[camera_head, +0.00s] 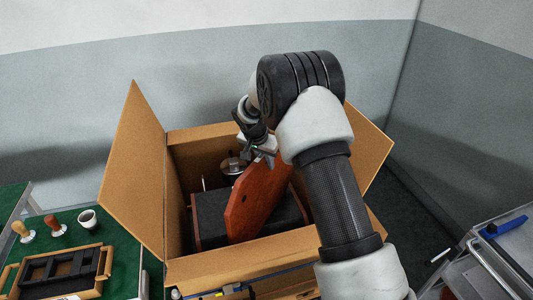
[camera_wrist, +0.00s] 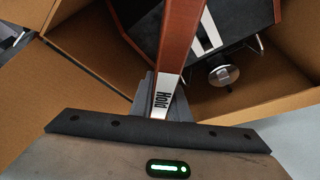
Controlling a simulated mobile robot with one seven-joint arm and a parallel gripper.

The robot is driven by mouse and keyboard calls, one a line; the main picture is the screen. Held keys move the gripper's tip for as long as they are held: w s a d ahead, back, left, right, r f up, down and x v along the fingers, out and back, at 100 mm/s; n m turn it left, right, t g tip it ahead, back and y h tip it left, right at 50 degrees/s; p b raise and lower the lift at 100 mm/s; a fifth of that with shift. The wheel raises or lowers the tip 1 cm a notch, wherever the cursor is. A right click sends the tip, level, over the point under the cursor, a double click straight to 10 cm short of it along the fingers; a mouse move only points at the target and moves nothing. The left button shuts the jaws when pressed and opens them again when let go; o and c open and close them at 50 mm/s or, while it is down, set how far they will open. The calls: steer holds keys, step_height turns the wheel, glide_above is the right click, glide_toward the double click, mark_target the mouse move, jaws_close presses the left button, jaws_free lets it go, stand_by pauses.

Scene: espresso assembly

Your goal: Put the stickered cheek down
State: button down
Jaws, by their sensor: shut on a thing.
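The stickered cheek is a flat reddish-brown wooden panel (camera_head: 254,200) with cut corners, tilted above and partly inside the open cardboard box. My gripper (camera_head: 262,155) is shut on its upper edge. In the wrist view the cheek (camera_wrist: 182,45) runs edge-on away from the jaws, and a white sticker with dark lettering (camera_wrist: 163,98) shows on its edge beside the fingers. A black espresso machine body (camera_head: 212,218) with a wooden side sits in the box behind and beside the cheek. The cheek hides part of the machine, and I cannot tell whether the two touch.
The cardboard box (camera_head: 190,273) has raised flaps at left and right. A green table (camera_head: 122,240) at left holds a wooden tray (camera_head: 92,290), a cup (camera_head: 87,219) and two wooden-handled tools. A grey cart (camera_head: 490,262) with a blue-handled item stands at right.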

steer(key=shift+w, duration=0.1)
steer(key=c, duration=1.7)
jaws_free()
